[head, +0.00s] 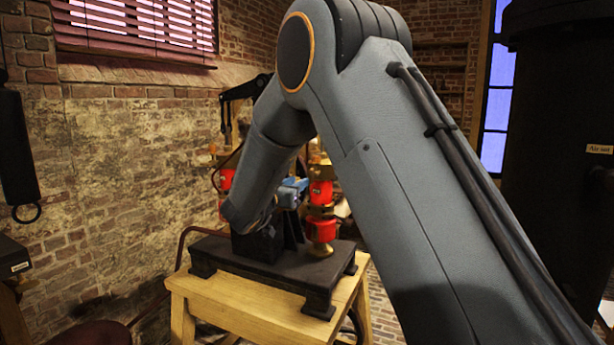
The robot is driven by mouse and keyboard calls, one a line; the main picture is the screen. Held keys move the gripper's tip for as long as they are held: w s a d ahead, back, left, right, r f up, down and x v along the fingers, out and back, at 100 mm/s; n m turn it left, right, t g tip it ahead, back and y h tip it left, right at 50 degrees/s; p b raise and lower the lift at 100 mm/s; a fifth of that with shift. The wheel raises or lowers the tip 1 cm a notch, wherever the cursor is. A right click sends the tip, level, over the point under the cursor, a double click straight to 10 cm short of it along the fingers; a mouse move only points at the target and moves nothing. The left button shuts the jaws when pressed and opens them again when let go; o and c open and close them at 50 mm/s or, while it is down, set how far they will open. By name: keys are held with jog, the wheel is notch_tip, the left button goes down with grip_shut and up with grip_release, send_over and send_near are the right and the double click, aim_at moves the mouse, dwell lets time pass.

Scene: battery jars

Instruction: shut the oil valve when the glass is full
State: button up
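Two red and brass fittings stand on a black machine base. The right one (321,195) shows red above and below brass. The left one (226,180) is partly covered by my arm. I cannot tell which part is the oil valve, and no oil level can be read in a glass. My arm reaches down in front of the machine. A blue part at its wrist end is close to the right fitting. My fingertips cannot be made out, so I cannot tell whether my gripper is open, shut or touching the fitting.
The black base (292,278) stands on a wooden table (240,308). A brick wall (100,185) with a blind (140,25) is behind and left. A dark labelled cylinder (560,130) stands at right. A black item with a ring (17,150) hangs at far left.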

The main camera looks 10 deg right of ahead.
aim_at(309, 176)
jog(key=p+x, duration=0.3)
jog(key=x, duration=0.4)
jog(key=shift+w+d, duration=0.25)
grip_shut()
